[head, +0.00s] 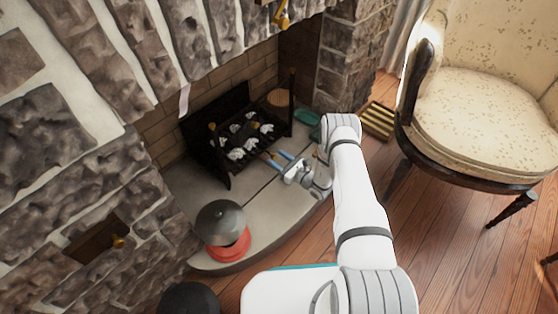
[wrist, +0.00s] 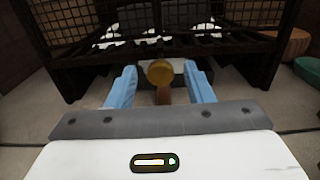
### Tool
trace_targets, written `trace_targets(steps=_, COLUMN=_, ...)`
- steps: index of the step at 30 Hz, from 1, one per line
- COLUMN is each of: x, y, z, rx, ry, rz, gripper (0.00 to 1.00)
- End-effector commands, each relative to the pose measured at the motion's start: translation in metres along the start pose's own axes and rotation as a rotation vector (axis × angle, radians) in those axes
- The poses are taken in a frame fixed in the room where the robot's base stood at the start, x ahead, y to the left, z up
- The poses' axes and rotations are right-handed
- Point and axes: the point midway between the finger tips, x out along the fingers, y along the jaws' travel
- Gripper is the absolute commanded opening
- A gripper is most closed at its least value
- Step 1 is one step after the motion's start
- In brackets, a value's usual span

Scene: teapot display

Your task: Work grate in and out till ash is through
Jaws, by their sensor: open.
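The black fire grate (head: 232,132) stands on the hearth in the fireplace, holding dark lumps and whitish pieces; its slatted underside and legs fill the upper wrist view (wrist: 215,42). A round brass-coloured knob (wrist: 159,71) with a brown stem shows low at the grate's front. My gripper (head: 279,159) is open in front of the grate. In the wrist view its blue fingers (wrist: 162,88) stand on either side of the knob, with gaps visible on both sides. I cannot tell how deep the knob sits between them. Ash under the grate is not clear.
A dark dome over a red base (head: 229,246) stands on the hearth's front left. A green dish (head: 307,118) lies right of the grate, near a slatted brass-coloured rack (head: 378,119). An upholstered chair (head: 478,120) stands at right. Bare hearth (head: 190,188) lies left of the grate.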

Motion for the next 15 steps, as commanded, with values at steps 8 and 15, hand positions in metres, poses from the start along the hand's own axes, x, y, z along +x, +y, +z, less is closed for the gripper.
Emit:
trace_targets(steps=8, x=-0.0008, y=-0.0008, z=0.0002, rx=0.0, ry=0.0, rz=-0.001, gripper=0.33)
trace_targets(steps=15, x=-0.0009, y=-0.0009, z=0.0001, rx=0.0, ry=0.0, rz=-0.002, gripper=0.14)
